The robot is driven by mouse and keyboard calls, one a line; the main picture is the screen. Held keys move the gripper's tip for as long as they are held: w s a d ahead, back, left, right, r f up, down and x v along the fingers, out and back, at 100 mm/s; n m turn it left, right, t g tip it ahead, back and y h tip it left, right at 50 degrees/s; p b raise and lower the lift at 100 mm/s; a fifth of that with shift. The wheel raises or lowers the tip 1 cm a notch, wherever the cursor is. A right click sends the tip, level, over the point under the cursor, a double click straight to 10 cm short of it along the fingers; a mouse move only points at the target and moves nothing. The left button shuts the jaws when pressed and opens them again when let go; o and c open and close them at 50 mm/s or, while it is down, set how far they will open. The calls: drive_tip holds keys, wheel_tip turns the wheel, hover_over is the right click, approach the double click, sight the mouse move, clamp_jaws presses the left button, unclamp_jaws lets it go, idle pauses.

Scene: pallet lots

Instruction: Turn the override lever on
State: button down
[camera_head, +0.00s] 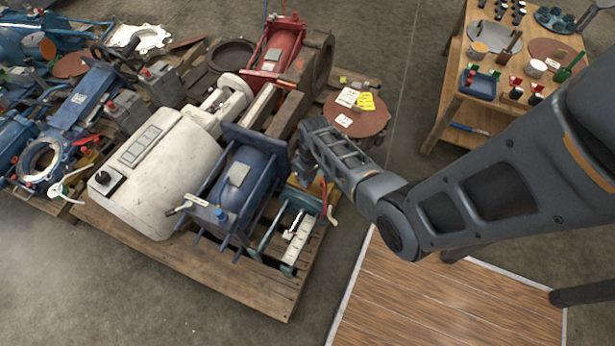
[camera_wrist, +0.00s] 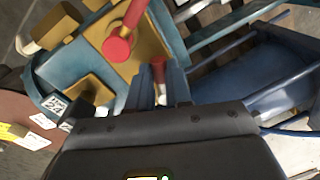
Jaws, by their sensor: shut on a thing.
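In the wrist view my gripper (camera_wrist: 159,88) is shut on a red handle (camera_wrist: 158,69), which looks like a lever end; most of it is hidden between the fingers. A second red handle with a round end (camera_wrist: 118,48) stands just left of the fingers, over a yellow plate on a teal body (camera_wrist: 60,72). In the head view a red lever (camera_head: 331,215) shows at the right edge of the teal-framed unit (camera_head: 289,268). My fingertips are hidden there behind my wrist. I cannot tell from markings which red handle is the override lever.
A blue actuator (camera_head: 246,177) and a large white housing (camera_head: 160,175) crowd the wooden pallet (camera_head: 245,290) left of my wrist. A round brown flange with tags (camera_head: 356,116) lies behind. A wooden shelf table (camera_head: 500,75) stands at the back right.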

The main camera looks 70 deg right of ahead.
drive_tip(key=c, duration=1.1)
unclamp_jaws()
drive_tip(key=shift+o, duration=0.2)
wheel_tip(320, 180, up, 8)
drive_tip(key=p, duration=0.2)
drive_tip(key=shift+s+d+f, duration=0.15)
drive_tip(key=shift+d, duration=0.3)
